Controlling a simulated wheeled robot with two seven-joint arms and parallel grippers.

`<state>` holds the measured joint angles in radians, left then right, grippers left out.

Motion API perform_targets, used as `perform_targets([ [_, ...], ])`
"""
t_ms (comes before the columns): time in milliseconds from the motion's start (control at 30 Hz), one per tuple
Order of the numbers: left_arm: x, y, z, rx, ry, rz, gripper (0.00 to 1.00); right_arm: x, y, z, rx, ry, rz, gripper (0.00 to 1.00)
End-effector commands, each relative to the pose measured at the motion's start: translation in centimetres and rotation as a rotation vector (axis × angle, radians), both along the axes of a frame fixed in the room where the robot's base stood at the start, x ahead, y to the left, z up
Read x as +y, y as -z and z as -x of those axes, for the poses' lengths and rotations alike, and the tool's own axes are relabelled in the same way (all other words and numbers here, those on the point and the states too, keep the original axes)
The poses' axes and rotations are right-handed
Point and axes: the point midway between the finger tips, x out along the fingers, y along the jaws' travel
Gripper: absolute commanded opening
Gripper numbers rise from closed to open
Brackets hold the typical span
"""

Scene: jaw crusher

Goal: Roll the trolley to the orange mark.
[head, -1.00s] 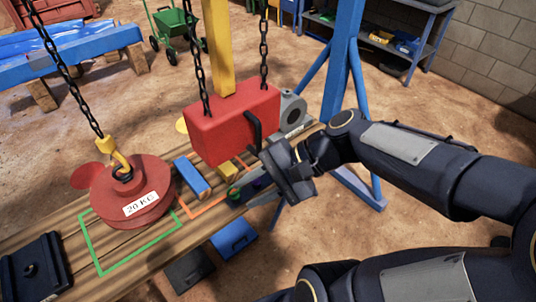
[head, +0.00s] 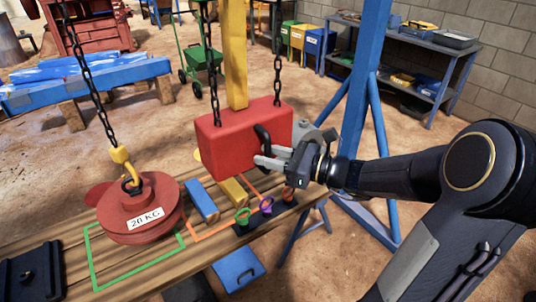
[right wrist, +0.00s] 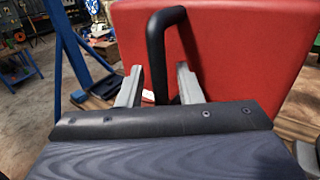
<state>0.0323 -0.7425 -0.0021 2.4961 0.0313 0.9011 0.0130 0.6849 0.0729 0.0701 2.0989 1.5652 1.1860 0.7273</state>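A red box (head: 245,138) hangs on two black chains above the wooden bench, with a bent black handle (head: 263,135) on its front. I cannot tell a separate trolley; anything above the chains is out of view. An orange outline (head: 212,234) is marked on the bench, partly hidden by blocks. My right gripper (head: 258,156) is at the handle with its fingers apart. In the right wrist view, the handle (right wrist: 156,45) stands between the two grey fingertips (right wrist: 158,70), with small gaps seeming to show on both sides. My left gripper is not in view.
A red 20 KG weight (head: 140,207) hangs on a hook over a green outline (head: 92,262), left of the box. A blue block (head: 201,201), a yellow block (head: 233,191) and coloured rings (head: 243,217) lie on the bench. A blue post (head: 366,80) stands right.

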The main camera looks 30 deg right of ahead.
Motion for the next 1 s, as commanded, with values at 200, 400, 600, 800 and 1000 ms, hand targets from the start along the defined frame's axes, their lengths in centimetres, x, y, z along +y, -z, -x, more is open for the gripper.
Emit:
perform_targets([
  [200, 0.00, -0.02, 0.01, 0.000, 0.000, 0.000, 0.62, 0.41, -0.02, -0.45, -0.001, -0.001, 0.002, 0.32],
  [400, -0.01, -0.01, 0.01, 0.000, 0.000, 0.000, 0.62, 0.38, -0.01, -0.44, -0.001, -0.001, 0.002, 0.23],
  [600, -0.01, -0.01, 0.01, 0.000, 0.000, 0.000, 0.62, 0.37, -0.01, -0.42, -0.001, -0.001, 0.002, 0.00],
  [800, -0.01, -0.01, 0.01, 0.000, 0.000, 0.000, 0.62, 0.36, -0.01, -0.41, 0.000, -0.001, 0.002, 0.00],
  [1000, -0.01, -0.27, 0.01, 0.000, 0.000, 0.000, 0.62, -0.52, -0.05, -0.52, 0.001, 0.003, 0.002, 0.00],
])
